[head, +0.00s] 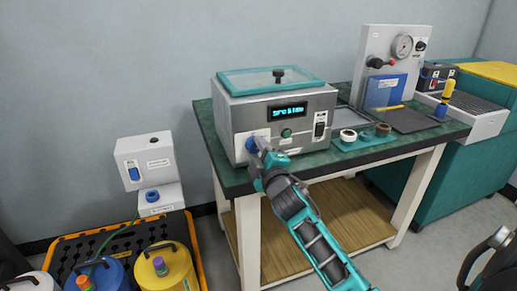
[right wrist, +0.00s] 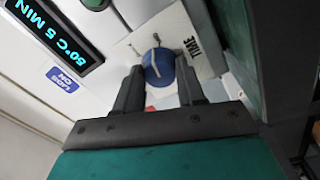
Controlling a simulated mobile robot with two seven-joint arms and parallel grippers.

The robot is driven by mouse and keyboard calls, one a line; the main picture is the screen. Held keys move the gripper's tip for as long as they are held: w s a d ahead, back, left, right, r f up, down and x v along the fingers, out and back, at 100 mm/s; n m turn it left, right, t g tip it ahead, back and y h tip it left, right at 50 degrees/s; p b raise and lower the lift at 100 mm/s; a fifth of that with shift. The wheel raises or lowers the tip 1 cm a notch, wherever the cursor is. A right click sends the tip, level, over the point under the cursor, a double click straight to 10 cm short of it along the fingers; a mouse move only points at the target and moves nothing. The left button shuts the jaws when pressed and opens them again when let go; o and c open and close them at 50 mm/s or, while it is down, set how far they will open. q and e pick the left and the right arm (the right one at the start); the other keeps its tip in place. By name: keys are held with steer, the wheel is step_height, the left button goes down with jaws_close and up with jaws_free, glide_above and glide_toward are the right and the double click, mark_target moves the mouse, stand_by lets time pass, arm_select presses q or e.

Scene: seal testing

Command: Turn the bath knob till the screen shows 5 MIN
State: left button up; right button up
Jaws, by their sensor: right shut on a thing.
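The bath (head: 280,120) is a grey metal box with a clear teal-rimmed lid, standing on the bench. Its screen (head: 287,111) is lit in cyan; in the right wrist view the screen (right wrist: 55,35) is tilted and shows a °C reading, its first digit hard to read, and "5 MIN". The blue bath knob (right wrist: 158,66) sits on a white plate marked "TIME". My right gripper (right wrist: 160,88) is shut on the knob, one finger on each side. In the head view the right gripper (head: 258,148) partly hides the knob at the lower left of the front.
A green button (head: 286,133) and a rocker switch (head: 320,125) are right of the knob. A teal tray with rolls (head: 365,138) and a gauge panel (head: 392,60) stand further right on the bench.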

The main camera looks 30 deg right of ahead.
steer(key=m+p, duration=0.1)
steer(key=m, duration=0.1)
steer(key=shift+m, duration=0.4)
arm_select(q)
steer(key=shift+s+a+r, duration=0.25)
steer(key=shift+a, duration=0.1)
arm_select(e)
steer(key=shift+m, duration=0.6)
steer(key=o, duration=0.6)
arm_select(q)
steer(key=shift+w+r, duration=0.2)
steer(key=shift+w, duration=0.05)
arm_select(e)
steer(key=o, duration=0.5)
steer(key=shift+c, duration=0.2)
arm_select(q)
steer(key=shift+s+a+p, duration=0.25)
steer(key=shift+s+p, duration=0.1)
steer(key=shift+p, duration=0.3)
arm_select(e)
steer(key=v, duration=1.3)
steer(key=shift+a, duration=0.15)
